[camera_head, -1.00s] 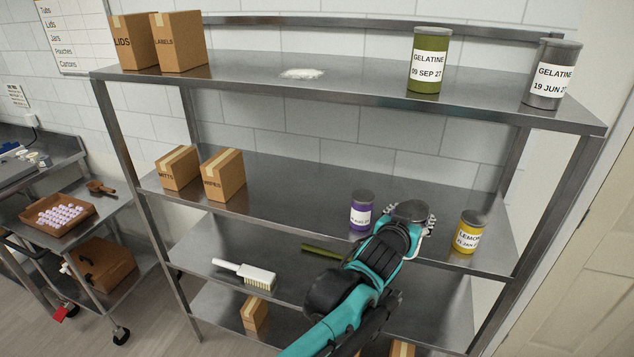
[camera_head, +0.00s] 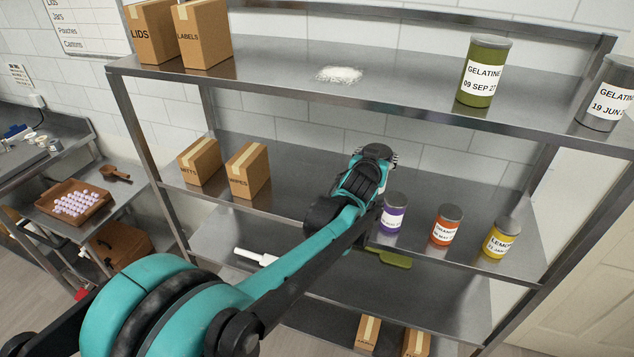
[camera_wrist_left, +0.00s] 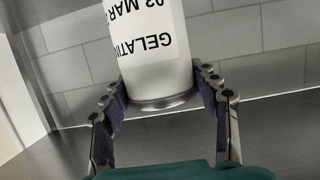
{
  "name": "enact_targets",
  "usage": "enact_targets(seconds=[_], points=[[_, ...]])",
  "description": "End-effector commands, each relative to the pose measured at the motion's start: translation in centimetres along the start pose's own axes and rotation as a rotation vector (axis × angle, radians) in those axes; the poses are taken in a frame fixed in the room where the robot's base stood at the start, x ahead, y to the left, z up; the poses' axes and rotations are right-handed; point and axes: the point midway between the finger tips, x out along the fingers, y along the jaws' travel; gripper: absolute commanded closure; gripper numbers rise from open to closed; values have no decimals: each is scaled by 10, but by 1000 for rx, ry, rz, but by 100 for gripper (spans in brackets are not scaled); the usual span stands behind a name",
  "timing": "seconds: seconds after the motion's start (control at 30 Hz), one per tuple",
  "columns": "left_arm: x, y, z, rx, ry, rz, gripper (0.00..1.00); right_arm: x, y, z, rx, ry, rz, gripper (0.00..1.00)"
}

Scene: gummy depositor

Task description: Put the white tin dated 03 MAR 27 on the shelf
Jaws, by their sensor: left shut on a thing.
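The white tin (camera_wrist_left: 155,60) shows in the left wrist view, with its label reading upside down as GELATINE and 03 MAR. Its metal-rimmed end lies between the fingers of my left gripper (camera_wrist_left: 165,110), which is shut on it. In the head view my left gripper (camera_head: 376,157) is at the middle shelf (camera_head: 305,205), left of the purple tin. The gripper and arm hide most of the tin there, so I cannot tell whether it touches the shelf. My right gripper is not in view.
Purple (camera_head: 393,212), orange (camera_head: 446,225) and yellow LEMON (camera_head: 502,238) tins stand along the middle shelf's front right. Two cartons (camera_head: 248,170) stand at its left. Green (camera_head: 484,70) and grey (camera_head: 606,92) GELATINE tins and white powder (camera_head: 339,74) are on the top shelf.

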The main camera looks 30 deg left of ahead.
Motion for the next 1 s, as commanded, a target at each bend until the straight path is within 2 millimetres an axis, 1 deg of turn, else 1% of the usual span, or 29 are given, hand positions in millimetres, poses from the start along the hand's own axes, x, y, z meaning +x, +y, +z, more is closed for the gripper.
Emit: enact_targets(seconds=[0.07,0.17,0.6,0.7,0.83,0.93,1.0], points=[[3,-3,-1,-2,1,-3,92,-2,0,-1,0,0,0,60],[6,-12,4,-4,1,-8,92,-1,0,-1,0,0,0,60],[16,-93,52,-7,1,-12,92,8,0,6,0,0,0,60],[18,-108,61,-7,1,-11,92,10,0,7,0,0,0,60],[20,-119,67,-4,1,-9,92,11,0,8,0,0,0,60],[21,-120,73,-3,1,-7,92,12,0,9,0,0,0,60],[24,-120,82,-2,1,-6,92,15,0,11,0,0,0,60]])
